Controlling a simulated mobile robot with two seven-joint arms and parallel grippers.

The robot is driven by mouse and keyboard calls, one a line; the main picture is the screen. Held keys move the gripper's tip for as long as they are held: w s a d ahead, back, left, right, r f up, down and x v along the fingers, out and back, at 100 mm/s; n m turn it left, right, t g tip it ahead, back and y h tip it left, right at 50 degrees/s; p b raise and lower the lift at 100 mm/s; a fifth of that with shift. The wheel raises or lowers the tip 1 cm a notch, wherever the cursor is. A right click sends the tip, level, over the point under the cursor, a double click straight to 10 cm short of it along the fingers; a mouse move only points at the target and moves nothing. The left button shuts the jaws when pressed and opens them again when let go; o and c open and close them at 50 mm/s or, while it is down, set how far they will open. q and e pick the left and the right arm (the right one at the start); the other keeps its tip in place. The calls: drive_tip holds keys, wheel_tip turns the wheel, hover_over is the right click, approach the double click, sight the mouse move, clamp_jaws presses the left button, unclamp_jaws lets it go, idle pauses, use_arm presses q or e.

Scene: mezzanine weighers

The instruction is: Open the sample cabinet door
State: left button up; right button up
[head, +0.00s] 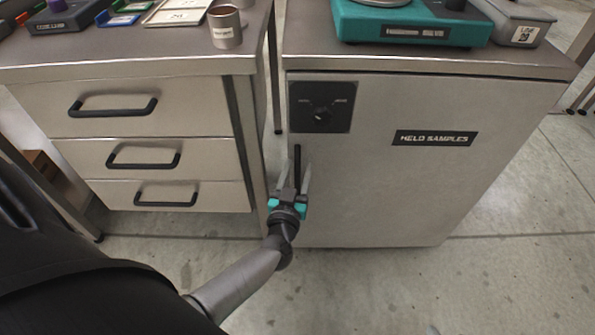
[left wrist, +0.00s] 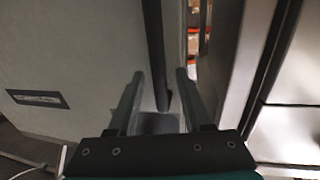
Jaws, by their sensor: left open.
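The sample cabinet (head: 390,190) is a grey metal unit on the right with a black "HELD SAMPLES" label (head: 433,138). Its door looks shut in the head view. A black vertical bar handle (head: 297,160) sits near the door's left edge, and it also shows in the left wrist view (left wrist: 154,45). My left gripper (head: 296,168) is open at the handle's lower part. In the left wrist view its two fingers (left wrist: 160,78) stand on either side of the bar's end; contact cannot be told. My right gripper is out of view.
A black dial panel (head: 320,107) is above the handle. A drawer unit (head: 150,155) with black handles stands close on the left, across a narrow gap. A teal scale (head: 410,25) is on the cabinet top. The floor (head: 360,290) in front is clear.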

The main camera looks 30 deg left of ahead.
use_arm(q)
drive_tip(key=shift+c, duration=0.4)
clamp_jaws()
idle(1.1)
